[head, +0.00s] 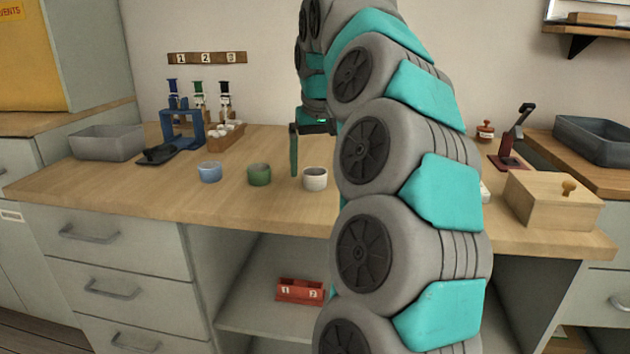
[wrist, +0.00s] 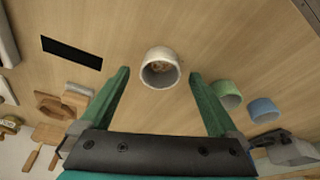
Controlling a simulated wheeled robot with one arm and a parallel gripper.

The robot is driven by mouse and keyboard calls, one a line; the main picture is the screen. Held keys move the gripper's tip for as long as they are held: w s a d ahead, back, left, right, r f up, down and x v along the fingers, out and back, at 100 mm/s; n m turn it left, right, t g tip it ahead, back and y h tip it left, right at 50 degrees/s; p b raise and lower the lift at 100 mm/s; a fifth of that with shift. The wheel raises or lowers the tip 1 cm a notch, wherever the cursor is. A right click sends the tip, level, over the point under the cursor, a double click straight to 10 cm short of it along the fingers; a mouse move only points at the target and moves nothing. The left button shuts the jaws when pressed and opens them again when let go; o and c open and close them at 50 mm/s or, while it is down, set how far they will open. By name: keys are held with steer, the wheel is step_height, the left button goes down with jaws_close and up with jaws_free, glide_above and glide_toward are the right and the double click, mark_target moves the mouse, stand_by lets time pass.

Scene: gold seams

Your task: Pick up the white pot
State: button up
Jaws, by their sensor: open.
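The white pot (head: 315,179) stands upright on the wooden counter, at the right end of a row with a green pot (head: 259,174) and a blue pot (head: 209,171). In the wrist view the white pot (wrist: 160,68) lies ahead of the fingertips, centred between them, with something brownish inside. My gripper (wrist: 160,78) is open and empty, its green fingers spread to either side of the pot's line without visible contact. In the head view one green finger of my gripper shows just left of the white pot, and my arm hides the rest.
In the wrist view the green pot (wrist: 227,94) is close outside the right finger, with the blue pot (wrist: 263,110) beyond it. A grey bin (head: 107,143), a blue stand (head: 182,128) and a wooden box (head: 553,198) are also on the counter.

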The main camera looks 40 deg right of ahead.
steer(key=shift+w+f, duration=0.1)
steer(key=shift+f, duration=0.4)
steer(key=c, duration=1.4)
steer(key=shift+r, duration=0.2)
